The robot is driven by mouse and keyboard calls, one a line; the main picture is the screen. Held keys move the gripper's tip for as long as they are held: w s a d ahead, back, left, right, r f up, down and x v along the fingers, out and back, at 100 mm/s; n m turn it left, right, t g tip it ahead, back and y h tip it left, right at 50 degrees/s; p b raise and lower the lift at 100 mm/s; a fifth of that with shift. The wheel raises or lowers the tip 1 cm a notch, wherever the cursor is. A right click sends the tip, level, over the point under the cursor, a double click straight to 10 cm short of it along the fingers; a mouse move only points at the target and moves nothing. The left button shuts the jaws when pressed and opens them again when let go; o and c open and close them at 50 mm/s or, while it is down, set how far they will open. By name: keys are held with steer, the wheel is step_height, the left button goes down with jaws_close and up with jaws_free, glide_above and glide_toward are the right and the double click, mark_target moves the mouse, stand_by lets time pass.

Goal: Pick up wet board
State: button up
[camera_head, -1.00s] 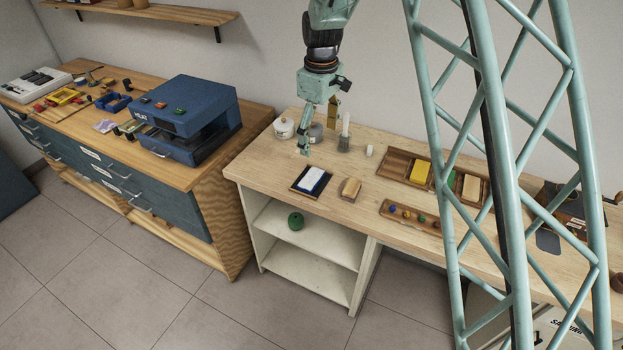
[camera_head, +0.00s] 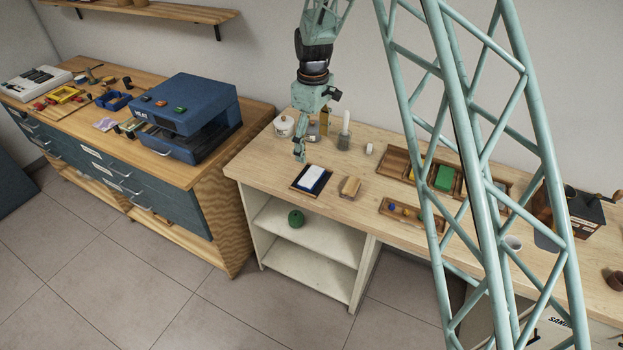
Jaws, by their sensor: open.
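A dark-framed tray (camera_head: 295,188) lies on the light wooden bench near its left front edge. A flat board (camera_head: 312,178), white on top with a blue edge, rests in it. It may be the wet board; I cannot tell whether it is wet. My gripper (camera_head: 299,157) points down just above and behind the tray's back edge, apart from the board. It is open, with nothing seen between its fingers, though the fingertips are small in this view.
A wood-backed block (camera_head: 350,187) sits right of the tray. Behind my gripper stand a white lidded pot (camera_head: 284,125) and a jar with a white candle-like stick (camera_head: 344,138). A compartment tray (camera_head: 396,163) and a bead tray (camera_head: 391,212) lie right. A blue press (camera_head: 187,115) stands left.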

glide_above(311, 177)
steer(key=shift+w+d+f, duration=0.15)
steer(key=shift+f, duration=1.85)
steer(key=shift+w+d+f, duration=0.1)
steer(key=shift+d+f, duration=0.05)
steer(key=shift+f, duration=1.85)
steer(key=shift+f, duration=0.1)
steer(key=shift+s+a+f+p, duration=0.1)
steer(key=shift+f+p, duration=0.2)
steer(key=shift+f, duration=0.45)
steer(key=shift+s+a+f+p, duration=0.1)
steer(key=shift+f+p, duration=0.2)
steer(key=shift+f, duration=1.5)
steer(key=shift+c, duration=0.4)
steer(key=c, duration=0.9)
